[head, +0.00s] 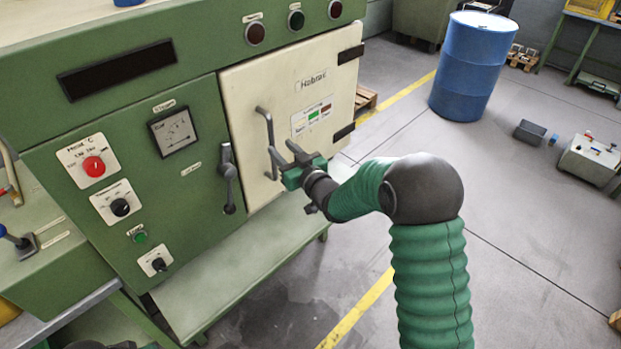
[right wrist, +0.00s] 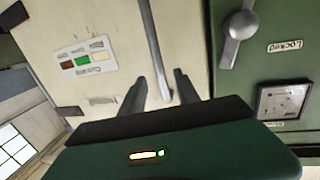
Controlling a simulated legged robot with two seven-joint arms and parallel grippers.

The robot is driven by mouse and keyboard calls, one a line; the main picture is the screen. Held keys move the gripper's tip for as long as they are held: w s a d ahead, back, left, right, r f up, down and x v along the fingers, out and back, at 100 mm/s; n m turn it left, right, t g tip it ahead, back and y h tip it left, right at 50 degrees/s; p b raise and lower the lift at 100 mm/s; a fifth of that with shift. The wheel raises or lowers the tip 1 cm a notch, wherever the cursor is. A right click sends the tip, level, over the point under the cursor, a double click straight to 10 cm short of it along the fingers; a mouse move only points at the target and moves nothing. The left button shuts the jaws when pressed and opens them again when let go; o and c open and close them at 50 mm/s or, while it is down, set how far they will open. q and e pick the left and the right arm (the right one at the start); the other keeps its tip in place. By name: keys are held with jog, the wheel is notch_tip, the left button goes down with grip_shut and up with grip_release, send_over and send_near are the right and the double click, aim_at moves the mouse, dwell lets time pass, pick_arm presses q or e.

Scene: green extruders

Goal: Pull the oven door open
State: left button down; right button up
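The oven door (head: 290,85) is a cream panel on the green oven front and looks shut, with black hinges on its right edge. Its grey vertical bar handle (head: 266,128) is near the door's left edge. My right gripper (head: 283,153) is at the handle's lower part, its fingers apart. In the right wrist view the handle (right wrist: 152,45) runs between the two open fingers (right wrist: 160,88); contact is not clear. A dark latch lever (head: 228,175) beside the door hangs down. A dark sliver at the bottom left may be my left gripper; its fingers are not clear.
A green ledge (head: 235,265) juts out below the door. Knobs and a gauge (head: 174,131) fill the panel at left. A blue barrel (head: 473,65) stands on the floor at back right. The floor right of the oven is mostly clear.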

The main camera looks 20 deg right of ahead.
jog(key=s+d, duration=0.2)
jog(key=s, duration=1)
jog(key=shift+s+d+f+b, duration=0.15)
jog(key=shift+d+f+b, duration=0.1)
jog(key=shift+f+b, duration=0.05)
dwell(0.3)
